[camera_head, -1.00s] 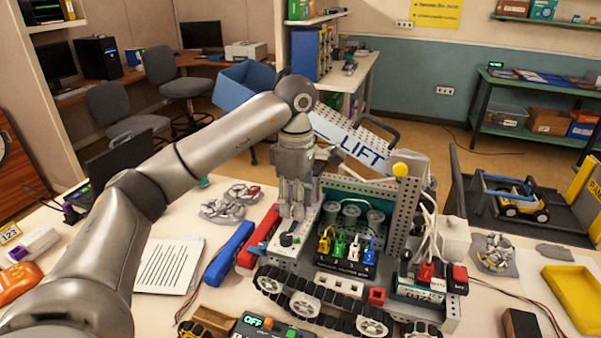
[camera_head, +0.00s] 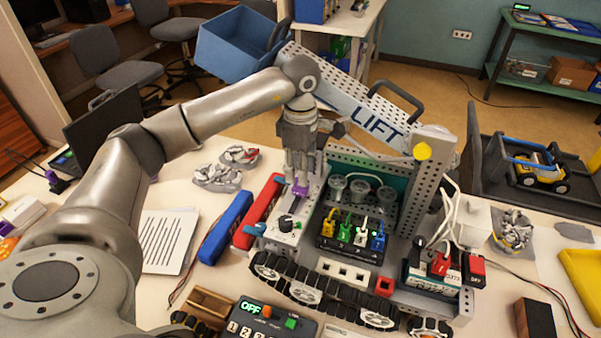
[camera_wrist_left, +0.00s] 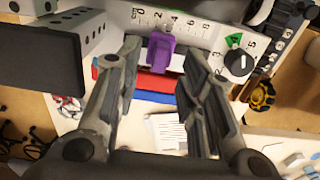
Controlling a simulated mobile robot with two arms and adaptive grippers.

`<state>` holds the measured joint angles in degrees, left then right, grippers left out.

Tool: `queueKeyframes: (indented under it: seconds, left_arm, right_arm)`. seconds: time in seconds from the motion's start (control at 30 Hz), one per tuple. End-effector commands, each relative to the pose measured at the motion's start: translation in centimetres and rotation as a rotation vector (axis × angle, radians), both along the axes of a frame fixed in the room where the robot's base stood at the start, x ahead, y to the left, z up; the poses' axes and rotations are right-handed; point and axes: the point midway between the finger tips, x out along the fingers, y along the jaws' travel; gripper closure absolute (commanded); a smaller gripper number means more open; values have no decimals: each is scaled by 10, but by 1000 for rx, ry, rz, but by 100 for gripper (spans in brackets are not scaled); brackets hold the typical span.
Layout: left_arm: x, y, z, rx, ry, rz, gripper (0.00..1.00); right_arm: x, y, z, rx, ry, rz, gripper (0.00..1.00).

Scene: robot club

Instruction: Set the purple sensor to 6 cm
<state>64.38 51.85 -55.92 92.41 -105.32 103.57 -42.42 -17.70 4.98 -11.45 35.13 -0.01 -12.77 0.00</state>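The purple sensor (camera_head: 300,190) sits on the white scale strip of the tracked robot model. In the left wrist view the purple sensor (camera_wrist_left: 160,52) is below the scale (camera_wrist_left: 188,24), near the 2 and 4 marks; the exact reading is unclear. My left gripper (camera_head: 301,172) points down at the sensor in the head view. My right gripper is not in view.
A black dial (camera_wrist_left: 239,62) with numbers is right of the scale. Coloured plugs (camera_head: 350,232) and a perforated upright (camera_head: 428,185) stand close to the right of the gripper. A red bar (camera_head: 258,212) and a blue bar (camera_head: 225,228) lie to the left. The LIFT arm (camera_head: 365,120) is behind.

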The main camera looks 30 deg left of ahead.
Motion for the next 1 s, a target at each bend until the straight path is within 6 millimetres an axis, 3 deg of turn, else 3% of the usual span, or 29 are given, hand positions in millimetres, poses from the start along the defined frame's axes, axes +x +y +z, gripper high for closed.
queueKeyframes:
  seconds: [0.2, 0.57, 0.83, 1.0]
  left_arm:
    - [0, 0, -25, 1, 1, 0, 64]
    - [0, 0, -31, 1, -1, -1, 64]
    - [0, 0, -30, 1, -1, -1, 99]
    - [0, 0, -30, 0, -1, -1, 100]
  right_arm:
    - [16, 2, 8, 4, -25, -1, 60]
    - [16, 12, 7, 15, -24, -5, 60]
    - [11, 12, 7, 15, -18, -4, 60]
    - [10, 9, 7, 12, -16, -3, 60]
